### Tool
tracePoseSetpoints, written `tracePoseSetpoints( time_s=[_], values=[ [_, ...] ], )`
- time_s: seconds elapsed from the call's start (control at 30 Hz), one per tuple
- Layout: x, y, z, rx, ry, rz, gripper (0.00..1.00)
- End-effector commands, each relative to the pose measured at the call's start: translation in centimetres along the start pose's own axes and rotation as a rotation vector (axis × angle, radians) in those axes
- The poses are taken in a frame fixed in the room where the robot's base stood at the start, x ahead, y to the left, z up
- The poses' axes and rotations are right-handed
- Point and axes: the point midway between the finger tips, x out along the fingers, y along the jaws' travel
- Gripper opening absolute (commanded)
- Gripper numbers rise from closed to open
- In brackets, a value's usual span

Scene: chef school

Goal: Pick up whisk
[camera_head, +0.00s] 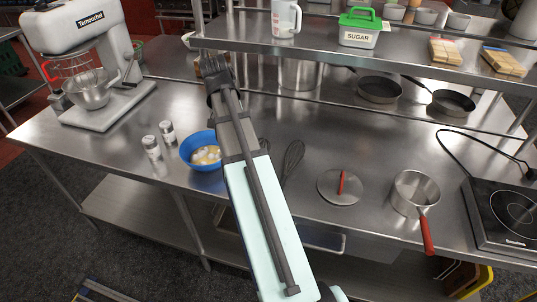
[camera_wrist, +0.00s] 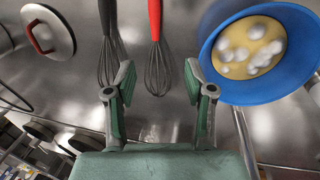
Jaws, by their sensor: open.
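Two whisks lie on the steel table in the wrist view. One has a red handle and dark wires (camera_wrist: 157,68); it shows between my fingers. The other, with a black handle (camera_wrist: 108,22), shows beside the left finger. In the head view a dark whisk (camera_head: 292,158) lies right of my arm, and my arm hides part of the whisk area. My gripper (camera_wrist: 159,74) is open and empty, with its two green-padded fingers apart. It also shows in the head view (camera_head: 212,65), above the table's far part. I cannot tell its exact height above the whisks.
A blue bowl (camera_head: 188,152) with pale contents stands left of my arm, near two shakers (camera_head: 151,147). A lid (camera_head: 338,188) and saucepan (camera_head: 409,198) lie to the right. A stand mixer (camera_head: 85,60) is at left. A shelf (camera_head: 330,51) runs above the back.

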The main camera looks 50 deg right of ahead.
Motion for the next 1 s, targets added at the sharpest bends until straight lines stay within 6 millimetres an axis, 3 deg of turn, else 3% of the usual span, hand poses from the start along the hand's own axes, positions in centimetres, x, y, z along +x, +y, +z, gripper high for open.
tracePoseSetpoints(
  time_s=[0.17,0.8,1.0],
  values=[
    [0.5,0.5,-0.3,0.010,0.003,0.000,0.54],
    [9.3,0.6,-0.1,0.008,0.000,0.000,0.54],
    [11.2,0.5,-0.2,0.008,0.002,-0.001,0.54]
  ],
)
